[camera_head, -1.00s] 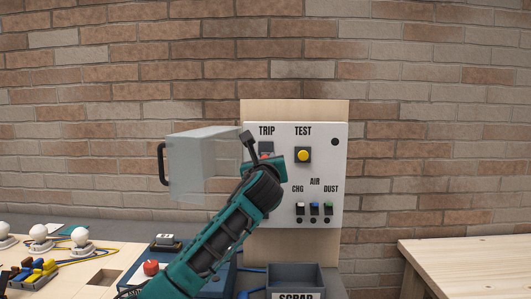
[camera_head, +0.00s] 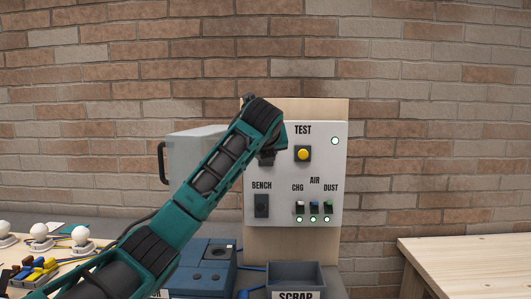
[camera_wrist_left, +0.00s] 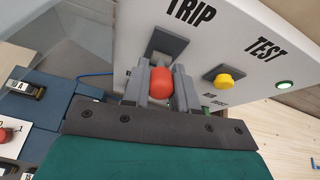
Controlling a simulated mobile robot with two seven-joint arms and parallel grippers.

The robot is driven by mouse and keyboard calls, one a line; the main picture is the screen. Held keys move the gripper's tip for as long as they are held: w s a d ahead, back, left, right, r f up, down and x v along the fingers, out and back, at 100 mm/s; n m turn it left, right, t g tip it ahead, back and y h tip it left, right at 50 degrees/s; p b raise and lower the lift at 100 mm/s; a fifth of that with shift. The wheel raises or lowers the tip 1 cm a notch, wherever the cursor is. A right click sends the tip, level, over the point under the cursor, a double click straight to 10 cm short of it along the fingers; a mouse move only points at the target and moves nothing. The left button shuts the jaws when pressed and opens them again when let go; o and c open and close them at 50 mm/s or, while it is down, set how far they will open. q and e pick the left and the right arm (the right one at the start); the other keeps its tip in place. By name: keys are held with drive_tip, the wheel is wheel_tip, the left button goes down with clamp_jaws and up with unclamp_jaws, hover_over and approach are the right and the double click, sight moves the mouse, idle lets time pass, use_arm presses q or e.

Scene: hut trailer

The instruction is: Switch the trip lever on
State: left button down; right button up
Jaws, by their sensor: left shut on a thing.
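The trip lever has a red knob (camera_wrist_left: 161,86) and a dark grey base plate (camera_wrist_left: 166,46) under the TRIP label on the white panel. My left gripper (camera_wrist_left: 161,72) is shut on the lever, with one finger on each side of the red knob. In the head view my left arm reaches up across the panel (camera_head: 322,172) and hides the TRIP label, the lever and the gripper's fingers. A round light (camera_head: 335,141) at the panel's upper right is lit. My right gripper is in neither view.
A clear cover (camera_head: 190,165) with a black handle stands swung open left of the panel. The yellow TEST button (camera_head: 303,154) is close on the right. A BENCH switch (camera_head: 261,206) and several small switches with lit lamps sit below. A scrap bin (camera_head: 295,274) stands underneath.

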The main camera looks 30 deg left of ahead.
use_arm(q)
drive_tip(key=shift+r, duration=0.1)
drive_tip(key=c, duration=0.9)
unclamp_jaws()
drive_tip(key=v, duration=1.2)
drive_tip(key=shift+s+d+r+b, duration=0.1)
drive_tip(key=shift+s+d+b, duration=0.1)
drive_tip(key=shift+s+b, duration=0.15)
